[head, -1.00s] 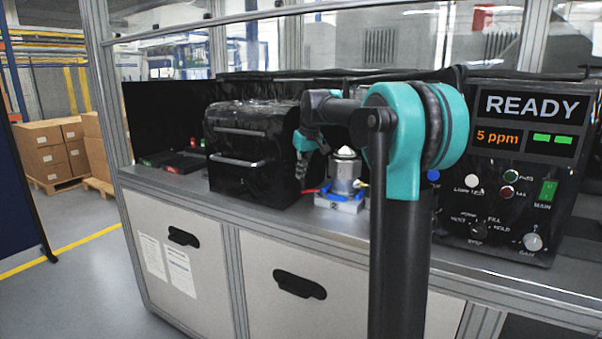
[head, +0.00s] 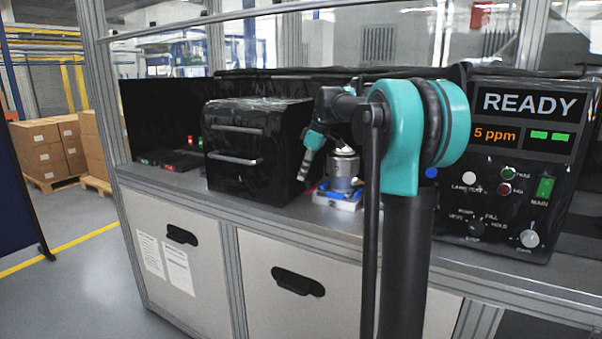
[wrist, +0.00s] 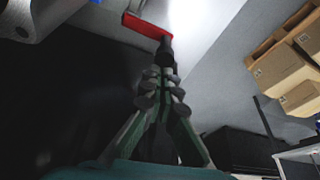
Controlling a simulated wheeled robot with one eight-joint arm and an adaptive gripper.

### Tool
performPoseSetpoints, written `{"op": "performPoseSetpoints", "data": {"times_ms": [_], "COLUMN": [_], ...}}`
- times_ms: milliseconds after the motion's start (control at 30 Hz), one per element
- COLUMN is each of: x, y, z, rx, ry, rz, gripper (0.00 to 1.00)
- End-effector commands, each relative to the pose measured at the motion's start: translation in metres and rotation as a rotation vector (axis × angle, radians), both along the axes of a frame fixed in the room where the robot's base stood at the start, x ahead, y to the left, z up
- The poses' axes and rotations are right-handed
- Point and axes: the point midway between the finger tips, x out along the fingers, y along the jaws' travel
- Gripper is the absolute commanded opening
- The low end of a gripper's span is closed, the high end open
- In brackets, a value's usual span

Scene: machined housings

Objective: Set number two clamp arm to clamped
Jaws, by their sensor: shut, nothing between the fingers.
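The silver machined housing (head: 345,168) stands upright on a blue-and-white fixture block (head: 338,201) with a "2" on its front, on the bench. My gripper (head: 303,176) is just left of the housing, tilted down and to the left, with its fingers together and empty. In the wrist view my gripper (wrist: 160,78) points at a red bar (wrist: 148,25) with a dark end piece, which looks like the clamp arm. The fingertips are close to that dark end; I cannot tell whether they touch. My arm hides the right side of the fixture in the head view.
A black box with two handles (head: 255,150) stands close to the left of my gripper. The READY control panel (head: 525,165) is at the right. The bench front edge is clear.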

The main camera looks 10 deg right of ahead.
Motion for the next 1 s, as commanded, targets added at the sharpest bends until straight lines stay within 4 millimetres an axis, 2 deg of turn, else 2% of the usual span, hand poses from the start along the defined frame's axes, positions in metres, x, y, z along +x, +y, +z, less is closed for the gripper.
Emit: {"op": "performPoseSetpoints", "data": {"times_ms": [600,1000], "x": [-0.018,-0.022], "y": [-0.025,-0.036], "z": [0.0,0.0], "rx": [0.0,-0.001], "ry": [0.0,-0.001], "rz": [0.556,0.547], "gripper": [0.0,0.0]}}
